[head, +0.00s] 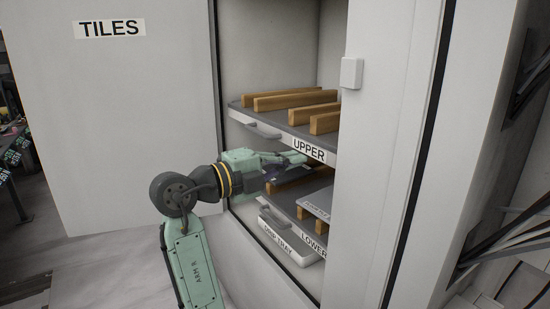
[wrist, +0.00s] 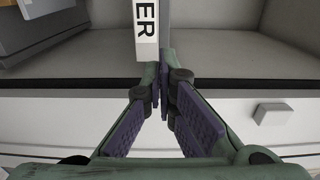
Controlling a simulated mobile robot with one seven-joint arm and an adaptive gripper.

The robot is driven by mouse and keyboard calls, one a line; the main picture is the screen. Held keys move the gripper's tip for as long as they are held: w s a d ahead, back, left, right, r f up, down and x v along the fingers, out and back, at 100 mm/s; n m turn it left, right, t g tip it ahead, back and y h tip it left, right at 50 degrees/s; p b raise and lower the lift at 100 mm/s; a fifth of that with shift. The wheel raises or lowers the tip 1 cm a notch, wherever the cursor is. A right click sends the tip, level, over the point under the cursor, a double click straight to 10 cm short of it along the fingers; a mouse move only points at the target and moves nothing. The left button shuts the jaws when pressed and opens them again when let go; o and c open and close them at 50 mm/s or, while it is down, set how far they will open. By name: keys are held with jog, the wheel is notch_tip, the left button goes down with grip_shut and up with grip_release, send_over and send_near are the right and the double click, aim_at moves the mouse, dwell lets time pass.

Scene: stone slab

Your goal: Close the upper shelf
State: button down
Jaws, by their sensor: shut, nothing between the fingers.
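The upper shelf (head: 268,126) is a grey board with several wooden bars on it and a handle on its front left. It stands out at an angle inside the open cabinet. Its white UPPER label (head: 309,149) is near the right end of the front edge. My gripper (head: 303,158) is at that edge, just below the label. In the wrist view my gripper (wrist: 162,75) has its fingers together and empty, close to the end of the label (wrist: 147,30). I cannot tell whether the fingertips touch the shelf.
The lower shelf (head: 287,207) holds a grey slab (head: 318,203) and wooden bars beneath my gripper. A white drip tray (head: 288,240) is under it. The open door marked TILES (head: 120,110) is at the left. The white cabinet frame (head: 375,160) is close on the right.

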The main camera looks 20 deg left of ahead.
aim_at(329, 151)
jog(key=p+x, duration=0.2)
jog(key=x, duration=0.4)
jog(key=shift+w+r, duration=0.1)
jog(key=shift+r, duration=0.05)
jog(key=shift+w+d+p, duration=0.3)
jog(key=shift+w+d, duration=0.1)
jog(key=shift+w, duration=0.15)
jog(key=shift+d, duration=0.1)
jog(key=b+x, duration=0.2)
jog(key=x, duration=0.1)
jog(key=b+x, duration=0.1)
jog(key=b, duration=0.1)
jog(key=shift+w+d+f, duration=0.2)
jog(key=shift+f, duration=0.15)
jog(key=shift+w+d+r, duration=0.1)
jog(key=shift+w+r, duration=0.1)
jog(key=shift+r, duration=0.1)
